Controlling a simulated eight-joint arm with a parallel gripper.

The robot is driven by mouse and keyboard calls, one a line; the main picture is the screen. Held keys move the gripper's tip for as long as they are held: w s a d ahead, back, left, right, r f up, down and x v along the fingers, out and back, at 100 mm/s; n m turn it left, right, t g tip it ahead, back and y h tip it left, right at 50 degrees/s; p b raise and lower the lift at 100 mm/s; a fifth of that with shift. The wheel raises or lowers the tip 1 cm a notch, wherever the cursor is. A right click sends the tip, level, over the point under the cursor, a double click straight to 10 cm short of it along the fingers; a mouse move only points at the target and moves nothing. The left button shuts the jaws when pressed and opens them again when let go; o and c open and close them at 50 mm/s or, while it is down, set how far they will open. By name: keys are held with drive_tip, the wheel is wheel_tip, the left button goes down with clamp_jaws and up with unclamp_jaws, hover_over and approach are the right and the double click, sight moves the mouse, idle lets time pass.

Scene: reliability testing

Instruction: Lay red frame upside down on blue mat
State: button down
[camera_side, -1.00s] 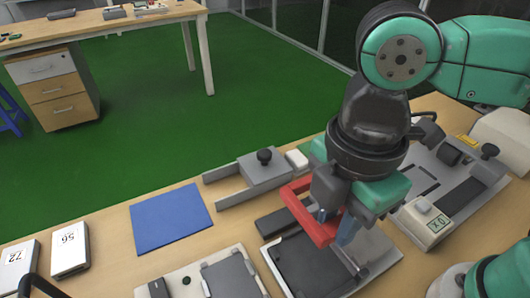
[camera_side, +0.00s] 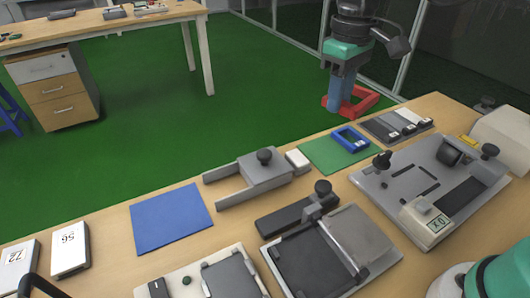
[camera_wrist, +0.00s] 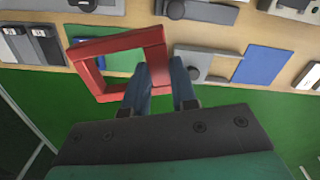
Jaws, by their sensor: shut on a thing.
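The red frame (camera_side: 362,101) is a square open frame held in the air past the table's far edge, above the green floor. My gripper (camera_side: 340,108) points down, with its blue fingers shut on one side of the frame. In the wrist view the red frame (camera_wrist: 101,64) extends to the left of the fingers (camera_wrist: 165,83). Which face of the frame is up, I cannot tell. The blue mat (camera_side: 171,217) lies flat and bare on the table at the left; it also shows in the wrist view (camera_wrist: 262,65).
A green mat (camera_side: 325,154) with a blue frame (camera_side: 351,138) on it lies near the far edge. A grey fork-shaped fixture (camera_side: 262,172) with a knob stands between the mats. A grey device with a black plate (camera_side: 305,262) and a larger machine (camera_side: 430,190) fill the right side.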

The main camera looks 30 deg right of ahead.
drive_tip(key=w+d+f+m, duration=0.1)
drive_tip(key=w+d+m, duration=0.1)
drive_tip(key=d+m, duration=0.25)
drive_tip(key=r+m, duration=0.2)
drive_tip(key=m, duration=1.1)
hover_over(493, 224)
drive_tip(key=shift+n, duration=0.35)
wheel_tip(493, 224, down, 20)
drive_tip(key=shift+r, duration=0.25)
drive_tip(key=c, duration=0.7)
unclamp_jaws()
